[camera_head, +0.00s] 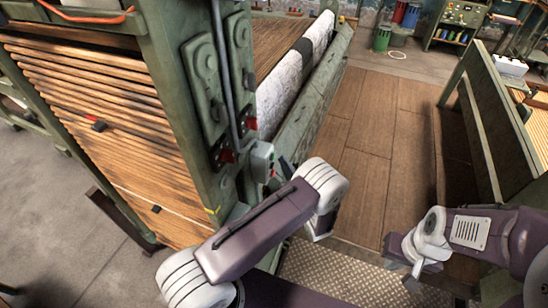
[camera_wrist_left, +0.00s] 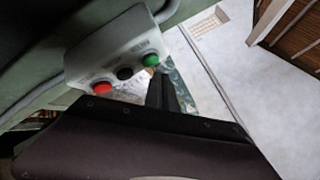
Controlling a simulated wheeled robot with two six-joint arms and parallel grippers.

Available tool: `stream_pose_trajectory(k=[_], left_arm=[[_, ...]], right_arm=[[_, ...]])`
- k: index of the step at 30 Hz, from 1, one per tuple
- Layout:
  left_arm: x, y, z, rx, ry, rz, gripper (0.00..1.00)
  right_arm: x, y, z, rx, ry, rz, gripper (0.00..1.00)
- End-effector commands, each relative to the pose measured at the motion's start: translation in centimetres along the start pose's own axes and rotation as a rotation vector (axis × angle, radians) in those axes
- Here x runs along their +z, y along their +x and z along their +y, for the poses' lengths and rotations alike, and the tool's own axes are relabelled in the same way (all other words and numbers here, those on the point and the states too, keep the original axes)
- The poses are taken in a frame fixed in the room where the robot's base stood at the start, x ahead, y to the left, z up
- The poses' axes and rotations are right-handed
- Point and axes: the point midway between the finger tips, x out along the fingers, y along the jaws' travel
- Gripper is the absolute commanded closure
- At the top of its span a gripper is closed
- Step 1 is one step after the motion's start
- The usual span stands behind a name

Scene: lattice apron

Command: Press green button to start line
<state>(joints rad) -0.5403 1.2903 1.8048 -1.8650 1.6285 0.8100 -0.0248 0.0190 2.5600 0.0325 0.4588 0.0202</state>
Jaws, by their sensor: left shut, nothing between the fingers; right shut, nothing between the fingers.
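A small pale control box (camera_head: 261,161) is fixed to the green machine post, left of centre in the head view. In the left wrist view the box (camera_wrist_left: 118,48) carries a green button (camera_wrist_left: 151,60), a black button (camera_wrist_left: 125,74) and a red button (camera_wrist_left: 103,88) in a row. My left gripper (camera_wrist_left: 158,80) is shut and empty, its dark fingertips just below the green button in the picture. I cannot tell whether they touch it. In the head view the left gripper (camera_head: 286,166) is dark and partly hidden beside the box. My right gripper (camera_head: 412,282) is shut and empty, low at the right.
The green machine frame (camera_head: 170,70) with wooden slats (camera_head: 100,120) fills the left. A green rail (camera_head: 485,120) stands at the right. Brown floor boards (camera_head: 375,130) and a metal tread plate (camera_head: 345,275) lie between, mostly clear.

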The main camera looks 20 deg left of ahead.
Motion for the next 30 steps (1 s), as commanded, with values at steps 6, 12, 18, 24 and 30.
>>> stream_pose_trajectory(k=[6,12,18,24,30], left_arm=[[0.0,0.0,0.0,0.0,0.0,0.0,1.0],[0.02,0.03,0.02,0.0,0.0,0.0,1.0],[0.36,0.48,0.34,0.001,0.0,-0.001,1.0],[0.45,0.6,0.41,0.0,-0.001,0.0,1.0],[0.46,0.61,0.43,0.0,0.0,0.0,1.0]], right_arm=[[0.0,0.0,0.0,0.0,0.0,0.0,1.0],[0.0,0.0,0.0,0.0,0.0,0.0,1.0],[0.0,0.02,0.0,0.0,0.0,0.0,1.0],[0.0,0.02,0.0,0.0,0.0,0.0,1.0],[0.0,0.02,0.0,0.0,0.0,0.0,1.0]])
